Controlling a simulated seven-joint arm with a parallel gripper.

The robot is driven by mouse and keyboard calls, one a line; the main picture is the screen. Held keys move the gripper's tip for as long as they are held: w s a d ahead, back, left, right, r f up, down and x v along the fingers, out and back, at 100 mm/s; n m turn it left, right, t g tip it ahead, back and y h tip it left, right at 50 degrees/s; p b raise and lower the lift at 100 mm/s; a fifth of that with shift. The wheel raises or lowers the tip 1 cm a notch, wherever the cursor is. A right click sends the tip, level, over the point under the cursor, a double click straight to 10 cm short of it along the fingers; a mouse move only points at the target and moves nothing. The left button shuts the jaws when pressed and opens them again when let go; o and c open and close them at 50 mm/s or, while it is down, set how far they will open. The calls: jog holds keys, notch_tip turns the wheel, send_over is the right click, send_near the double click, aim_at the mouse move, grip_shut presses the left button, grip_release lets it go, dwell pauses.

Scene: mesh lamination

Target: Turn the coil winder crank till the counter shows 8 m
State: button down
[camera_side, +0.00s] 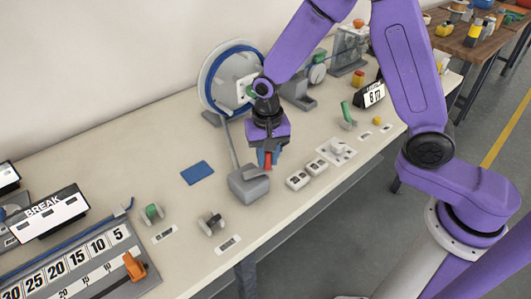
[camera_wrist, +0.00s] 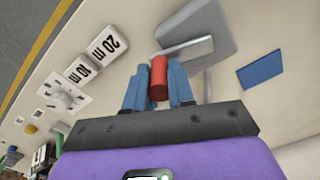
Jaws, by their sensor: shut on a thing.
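The coil winder, a pale disc with blue line wound around it (camera_side: 207,88), stands at the back of the bench, partly behind my arm.
Two white tiles (camera_side: 307,174) marked 10 m and 20 m lie right of the grey block. A blue pad (camera_side: 197,173) lies left of it. A BREAK sign (camera_side: 48,212) and numbered board (camera_side: 85,262) are at front left.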

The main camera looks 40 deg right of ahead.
dwell(0.3)
jog(key=c, duration=1)
grip_release()
jog(key=shift+o, duration=0.2)
notch_tip(320, 180, up, 18)
jog(key=shift+f, duration=0.25)
jog(key=shift+s, duration=0.1)
dwell(0.7)
